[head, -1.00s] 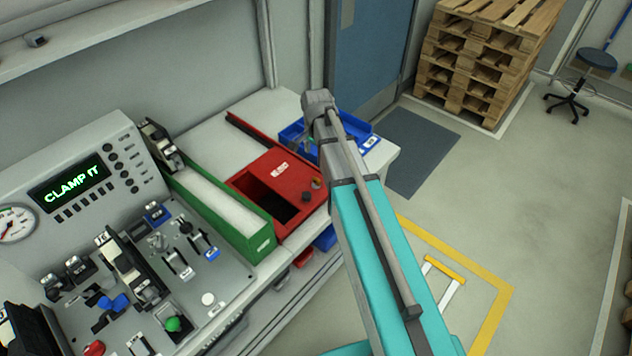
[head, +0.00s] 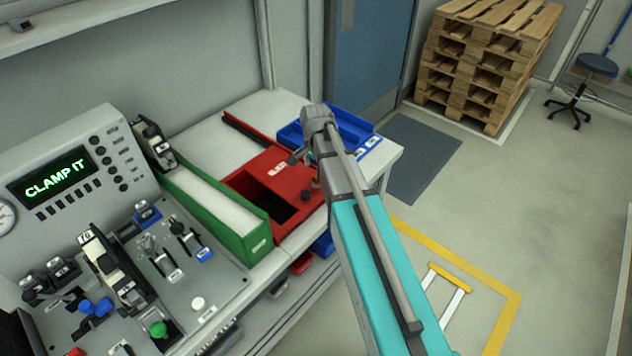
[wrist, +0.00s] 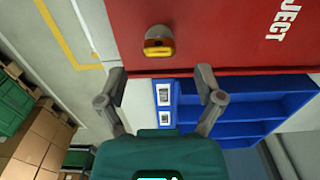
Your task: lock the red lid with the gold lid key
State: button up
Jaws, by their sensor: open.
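The red lid (head: 278,170) covers the far part of a red box on the bench, and an open dark slot shows in front of it. In the wrist view the red lid (wrist: 215,40) fills the top, with white "REJECT" lettering. The gold lid key (wrist: 158,47) sits on it near its edge, a yellow grip on a darker round base. My gripper (wrist: 161,78) is open and empty. Its two fingers are spread, and the key appears between their lines, beyond the tips. In the head view my arm hides part of the gripper and lid edge.
A blue tray (head: 345,127) with compartments stands beside the red box. A green bin (head: 228,222) stands on its other side. A control panel (head: 130,260) with levers and a "CLAMP IT" display lies at left. Open floor is at right, with stacked pallets (head: 480,70).

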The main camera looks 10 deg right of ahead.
aim_at(316, 176)
jog(key=shift+f+b, duration=1.7)
jog(key=shift+f, duration=0.25)
jog(key=c, duration=1)
jog(key=shift+d, duration=0.15)
jog(key=shift+c, duration=0.7)
